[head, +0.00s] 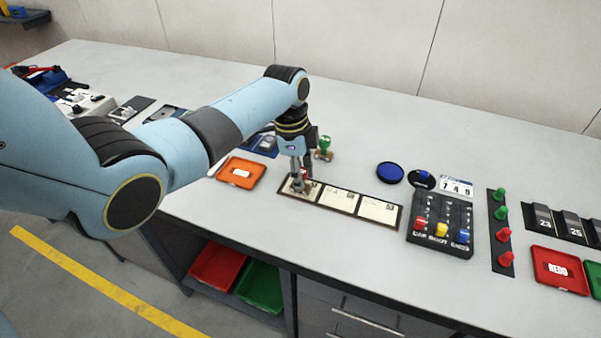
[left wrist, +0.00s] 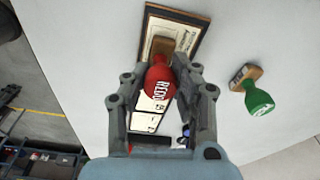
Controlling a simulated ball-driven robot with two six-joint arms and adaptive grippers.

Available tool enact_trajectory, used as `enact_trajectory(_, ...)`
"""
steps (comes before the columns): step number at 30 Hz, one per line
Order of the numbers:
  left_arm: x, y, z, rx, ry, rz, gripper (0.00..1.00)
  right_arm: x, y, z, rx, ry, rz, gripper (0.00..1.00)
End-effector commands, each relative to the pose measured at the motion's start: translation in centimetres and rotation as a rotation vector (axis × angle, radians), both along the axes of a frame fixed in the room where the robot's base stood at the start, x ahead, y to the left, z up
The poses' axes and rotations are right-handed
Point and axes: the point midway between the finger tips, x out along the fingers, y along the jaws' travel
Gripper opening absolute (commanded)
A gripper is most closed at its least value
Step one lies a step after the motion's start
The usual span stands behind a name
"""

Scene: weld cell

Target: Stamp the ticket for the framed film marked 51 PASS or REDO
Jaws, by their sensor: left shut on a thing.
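My left gripper (head: 299,182) is shut on a red-handled stamp (left wrist: 158,85) with white lettering that looks like REDO. The stamp's wooden base (left wrist: 163,46) is over the leftmost ticket (head: 293,188) of a dark-framed ticket board (head: 327,207). I cannot tell whether the base touches the ticket. The other two tickets, a middle one (head: 338,200) and a right one (head: 378,210), lie uncovered. A green-handled stamp (head: 324,148) stands behind the board and also shows in the left wrist view (left wrist: 258,100). I cannot make out a film marked 51. My right gripper is out of view.
An orange tray (head: 258,172) lies left of the board. A blue round pad (head: 390,172) and a black box with coloured knobs (head: 441,213) stand to its right. Further right are red and green pegs, holders marked 23 and 25, and a red REDO tray (head: 540,258).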

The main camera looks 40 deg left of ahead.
Motion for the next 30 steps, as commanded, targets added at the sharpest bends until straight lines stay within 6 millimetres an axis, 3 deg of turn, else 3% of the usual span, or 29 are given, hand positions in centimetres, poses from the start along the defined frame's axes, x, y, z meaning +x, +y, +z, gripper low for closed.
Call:
enact_trajectory(7,-0.2,0.0,0.5,0.000,0.005,0.001,0.04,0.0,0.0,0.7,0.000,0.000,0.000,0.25)
enact_trajectory(23,0.0,0.0,5.1,0.000,0.000,0.000,0.04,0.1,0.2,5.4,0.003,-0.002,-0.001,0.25)
enact_trajectory(30,0.0,0.0,6.8,0.000,0.000,0.000,0.04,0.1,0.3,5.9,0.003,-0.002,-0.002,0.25)
